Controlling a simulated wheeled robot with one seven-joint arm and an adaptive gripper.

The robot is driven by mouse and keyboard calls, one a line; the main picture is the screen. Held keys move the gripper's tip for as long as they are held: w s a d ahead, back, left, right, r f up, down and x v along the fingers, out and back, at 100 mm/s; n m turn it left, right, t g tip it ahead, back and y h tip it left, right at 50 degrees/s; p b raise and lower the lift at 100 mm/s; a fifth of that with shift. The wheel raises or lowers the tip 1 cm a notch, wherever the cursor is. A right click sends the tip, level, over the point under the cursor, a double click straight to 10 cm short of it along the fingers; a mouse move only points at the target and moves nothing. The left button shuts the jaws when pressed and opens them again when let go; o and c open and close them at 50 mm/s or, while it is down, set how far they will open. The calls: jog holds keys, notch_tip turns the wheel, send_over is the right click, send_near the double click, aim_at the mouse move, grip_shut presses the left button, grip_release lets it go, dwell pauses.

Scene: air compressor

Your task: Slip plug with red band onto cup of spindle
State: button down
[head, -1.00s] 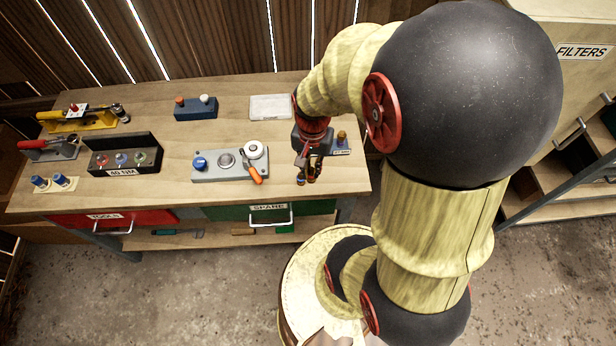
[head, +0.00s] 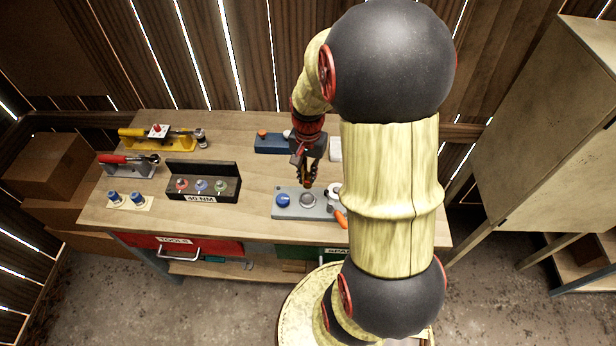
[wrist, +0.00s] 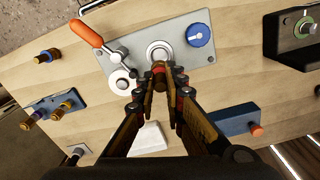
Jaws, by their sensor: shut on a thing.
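The gripper points down over the grey plate (head: 322,211) on the bench. The round metal cup (head: 307,200) in the middle of this plate, seemingly the spindle's cup, lies just in front of the gripper in the head view. In the wrist view the cup (wrist: 160,52) shows just beyond the fingertips (wrist: 160,72). The plug appears above the plate and apart from the cup.
The plate also bears a blue knob (wrist: 200,35), a white disc (wrist: 122,82) and an orange-handled lever (wrist: 86,33). A blue rack (wrist: 55,108) with brass plugs is at left in the wrist view. A blue box (head: 270,143) and black 40 NM tray (head: 203,184) are nearby.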

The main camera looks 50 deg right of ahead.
aim_at(308, 186)
dwell(0.3)
jog(key=shift+f+b, duration=1.7)
jog(key=shift+f, duration=1.25)
jog(key=shift+f+b, duration=0.3)
jog(key=shift+f, duration=0.75)
jog(key=c, duration=1.8)
grip_release()
jog(key=shift+o, duration=0.2)
notch_tip(308, 186, up, 12)
jog(key=shift+r, duration=0.1)
